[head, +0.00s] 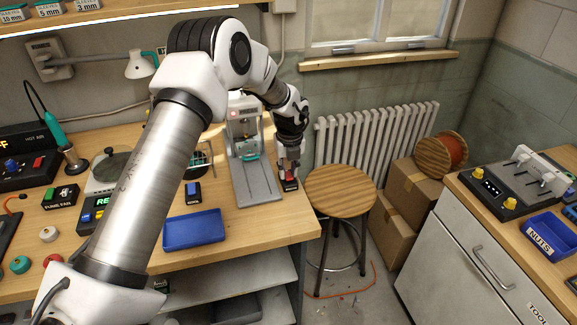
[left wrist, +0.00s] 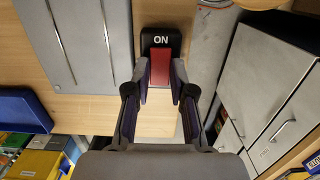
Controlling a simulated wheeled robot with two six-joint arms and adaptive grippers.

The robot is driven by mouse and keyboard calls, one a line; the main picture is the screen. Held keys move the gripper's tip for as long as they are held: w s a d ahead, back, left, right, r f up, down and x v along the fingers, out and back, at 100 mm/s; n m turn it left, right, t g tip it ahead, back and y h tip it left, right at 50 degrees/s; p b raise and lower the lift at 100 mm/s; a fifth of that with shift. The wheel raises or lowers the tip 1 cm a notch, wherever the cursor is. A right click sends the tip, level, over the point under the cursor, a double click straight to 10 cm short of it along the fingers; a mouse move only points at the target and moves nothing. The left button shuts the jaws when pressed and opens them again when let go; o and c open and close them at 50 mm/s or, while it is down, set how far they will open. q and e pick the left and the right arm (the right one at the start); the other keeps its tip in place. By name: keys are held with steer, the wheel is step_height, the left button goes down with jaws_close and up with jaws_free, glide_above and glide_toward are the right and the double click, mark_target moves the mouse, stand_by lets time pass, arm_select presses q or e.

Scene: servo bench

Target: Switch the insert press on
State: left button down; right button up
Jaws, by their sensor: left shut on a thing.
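The insert press (head: 252,183) stands at the right end of the workbench, with a long grey base plate that also shows in the left wrist view (left wrist: 82,45). Beside its front right corner is a small black switch box (head: 290,185) with a red rocker. In the left wrist view the box (left wrist: 148,41) reads "ON" above the red rocker (left wrist: 161,68). My left gripper (head: 288,163) points down onto the switch. Its fingers (left wrist: 160,86) are closed on either side of the red rocker and partly hide the box. My right gripper is out of view.
A wooden stool (head: 340,190) stands just off the bench's right edge. A radiator (head: 370,140) is behind it.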

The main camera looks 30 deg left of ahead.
mark_target(289, 177)
arm_select(q)
steer(key=c, duration=1)
jaws_free()
steer(key=shift+f, duration=0.15)
steer(key=shift+a, duration=0.1)
step_height(289, 177, up, 12)
steer(key=shift+s+d, duration=0.3)
steer(key=shift+d, duration=0.15)
steer(key=shift+f, duration=0.1)
